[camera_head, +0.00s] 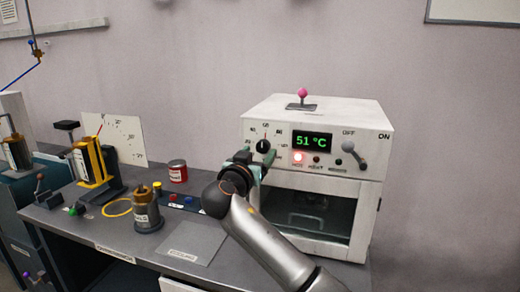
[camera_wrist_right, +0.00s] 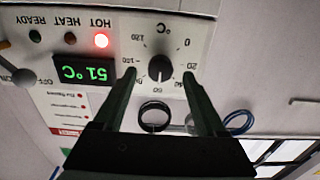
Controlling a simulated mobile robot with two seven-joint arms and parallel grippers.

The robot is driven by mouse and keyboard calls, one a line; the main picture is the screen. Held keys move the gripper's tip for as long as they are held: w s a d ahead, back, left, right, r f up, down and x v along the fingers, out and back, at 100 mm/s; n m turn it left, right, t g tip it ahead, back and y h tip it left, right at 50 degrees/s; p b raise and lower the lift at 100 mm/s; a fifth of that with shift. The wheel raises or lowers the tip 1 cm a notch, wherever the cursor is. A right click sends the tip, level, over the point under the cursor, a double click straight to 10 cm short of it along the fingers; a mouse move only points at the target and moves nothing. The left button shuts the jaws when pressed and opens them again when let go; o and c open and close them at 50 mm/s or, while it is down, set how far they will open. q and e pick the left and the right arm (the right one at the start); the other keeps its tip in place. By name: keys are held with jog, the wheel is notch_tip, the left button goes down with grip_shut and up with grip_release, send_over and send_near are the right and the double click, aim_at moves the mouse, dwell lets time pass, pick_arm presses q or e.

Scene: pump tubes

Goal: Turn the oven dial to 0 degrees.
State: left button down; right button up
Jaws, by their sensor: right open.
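The white oven (camera_head: 318,120) stands on the bench at the right, its green display (camera_head: 312,141) reading 51 °C. Its black dial (camera_head: 263,146) is on the upper left of the front, ringed by printed numbers. In the right wrist view, which is upside down, the dial (camera_wrist_right: 160,68) shows between the fingers, and the 0 mark is at its upper right. My right gripper (camera_head: 258,156) is open in front of the dial, a finger to each side (camera_wrist_right: 159,75). Touch is not clear. My left gripper is out of view.
A red HOT lamp (camera_head: 298,157) is lit under the display. An ON/OFF lever (camera_head: 352,155) is at the oven's right. A glass door (camera_head: 310,205) is below. Left on the bench are a red can (camera_head: 178,171), a metal canister (camera_head: 147,212) and a yellow-framed stand (camera_head: 91,166).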

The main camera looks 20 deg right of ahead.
aim_at(262, 147)
jog(key=shift+x, duration=1.1)
jog(key=shift+c, duration=0.3)
grip_shut()
